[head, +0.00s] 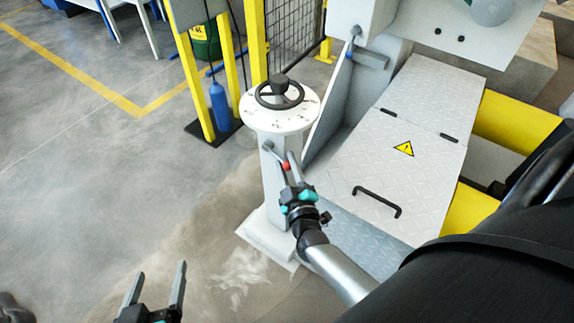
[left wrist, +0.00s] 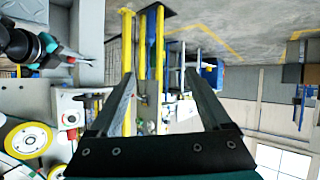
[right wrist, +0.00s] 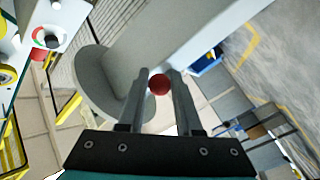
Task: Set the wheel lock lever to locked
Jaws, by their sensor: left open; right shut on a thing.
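A white pedestal (head: 272,195) with a round worn top carries a dark handwheel (head: 280,95). The wheel lock lever, with a red knob (head: 286,166), is on the upper part of the pedestal's column. My right gripper (head: 280,158) is at the lever, its fingers on either side of the knob. In the right wrist view the red knob (right wrist: 159,85) sits between the close-set fingers, with the pale column behind it. The lever's arm is mostly hidden. My left gripper (head: 155,278) is open and empty over the floor at lower left, apart from the pedestal.
A grey tread-plate cover (head: 385,165) with a black handle and warning sign lies right of the pedestal. Yellow posts (head: 190,85), a blue bottle (head: 220,106) and a mesh fence (head: 292,35) stand behind it. The floor at left is clear.

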